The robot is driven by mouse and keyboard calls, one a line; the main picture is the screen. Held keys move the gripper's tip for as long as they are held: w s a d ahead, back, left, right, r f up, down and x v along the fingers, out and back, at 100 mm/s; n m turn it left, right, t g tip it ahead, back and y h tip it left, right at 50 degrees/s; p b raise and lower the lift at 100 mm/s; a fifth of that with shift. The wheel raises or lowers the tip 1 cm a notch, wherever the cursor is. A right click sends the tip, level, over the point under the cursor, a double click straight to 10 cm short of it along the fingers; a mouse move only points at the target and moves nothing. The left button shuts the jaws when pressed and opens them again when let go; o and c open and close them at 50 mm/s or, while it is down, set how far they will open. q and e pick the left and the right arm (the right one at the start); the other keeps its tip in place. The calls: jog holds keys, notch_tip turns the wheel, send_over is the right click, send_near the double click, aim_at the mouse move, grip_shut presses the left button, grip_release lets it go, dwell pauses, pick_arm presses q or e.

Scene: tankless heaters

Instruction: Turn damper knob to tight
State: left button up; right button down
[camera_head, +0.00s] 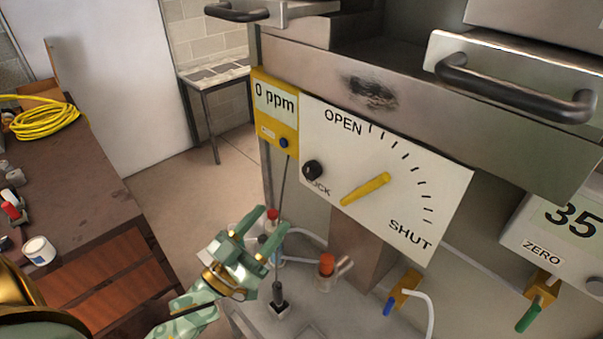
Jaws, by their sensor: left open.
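A white damper plate (420,188) on the front of the metal unit carries an arc of tick marks from OPEN at upper left to SHUT at lower right. A yellow pointer handle (366,189) sits on it, slanting from lower left to upper right. A small round black knob (313,170) is at the plate's left side, beside a partly covered label ending in "CK". My left gripper (270,235) is open and empty, below and left of the plate, apart from both the knob and the handle. My right gripper is not in view.
A yellow meter reading 0 ppm (275,113) adjoins the plate's left edge. A thin dark rod (282,205) stands by my left gripper. An orange-capped part (327,265) and a yellow valve (403,290) are below. A drawer handle (515,90) juts out above. A brown workbench (85,185) is left.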

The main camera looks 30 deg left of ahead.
aim_at(308, 176)
pick_arm(q)
jog(key=p+x, duration=0.2)
jog(key=x, duration=0.9)
jog(key=shift+w+p, duration=0.1)
jog(key=shift+p, duration=0.25)
jog(key=shift+w+d, duration=0.15)
jog(key=shift+w, duration=0.3)
jog(key=shift+s, duration=0.1)
jog(key=c, duration=1)
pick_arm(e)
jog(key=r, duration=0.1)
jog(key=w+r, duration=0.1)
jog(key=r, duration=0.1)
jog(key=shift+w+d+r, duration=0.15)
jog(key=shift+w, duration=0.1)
